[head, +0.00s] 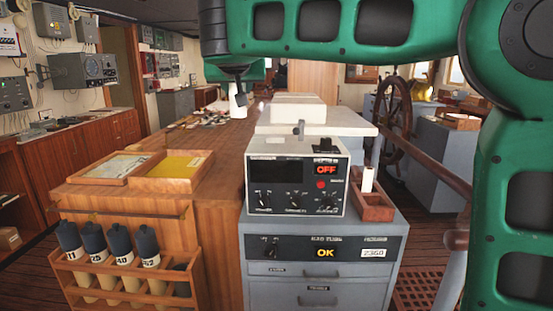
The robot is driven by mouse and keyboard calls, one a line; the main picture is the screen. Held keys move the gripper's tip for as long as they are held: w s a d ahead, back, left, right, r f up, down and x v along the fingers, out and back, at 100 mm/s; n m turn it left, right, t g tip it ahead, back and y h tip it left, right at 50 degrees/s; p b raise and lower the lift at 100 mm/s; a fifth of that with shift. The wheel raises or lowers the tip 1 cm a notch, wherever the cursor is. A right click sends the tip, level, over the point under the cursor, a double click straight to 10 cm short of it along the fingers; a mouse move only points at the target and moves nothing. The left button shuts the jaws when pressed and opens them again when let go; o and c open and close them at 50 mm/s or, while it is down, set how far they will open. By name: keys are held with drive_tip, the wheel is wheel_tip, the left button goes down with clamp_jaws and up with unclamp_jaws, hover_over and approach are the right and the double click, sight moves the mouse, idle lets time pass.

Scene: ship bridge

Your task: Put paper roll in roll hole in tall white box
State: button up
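A small white upright cylinder, which looks like the paper roll (367,180), stands in a reddish-brown wooden holder (374,208) at the right of the grey cabinet. The white-faced instrument box (257,184) with a red OFF display stands on that cabinet. A lower white block (297,110) lies behind it. I cannot make out a roll hole or tell which box is the tall white one. My gripper (238,106) points down over the wooden counter at upper centre, well left of and behind the roll. It is small and pale; its fingers and any held item cannot be made out.
A wooden counter (228,150) carries trays of papers (183,166). A rack (130,285) of dark-capped tubes hangs at its front left. A ship's wheel (393,108) stands at the right. My green arm crosses the top and right of the view.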

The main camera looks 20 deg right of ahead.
drive_tip(key=w+d+f, duration=0.3)
drive_tip(key=d+f, duration=0.8)
drive_tip(key=shift+d, duration=0.15)
drive_tip(key=shift+w+f, duration=0.1)
drive_tip(key=shift+f, duration=0.55)
drive_tip(key=o, duration=1.2)
drive_tip(key=shift+f, duration=0.2)
drive_tip(key=shift+r, duration=0.2)
drive_tip(key=v, duration=0.6)
drive_tip(key=r+v, duration=0.1)
drive_tip(key=v, duration=0.5)
drive_tip(key=shift+r, duration=0.1)
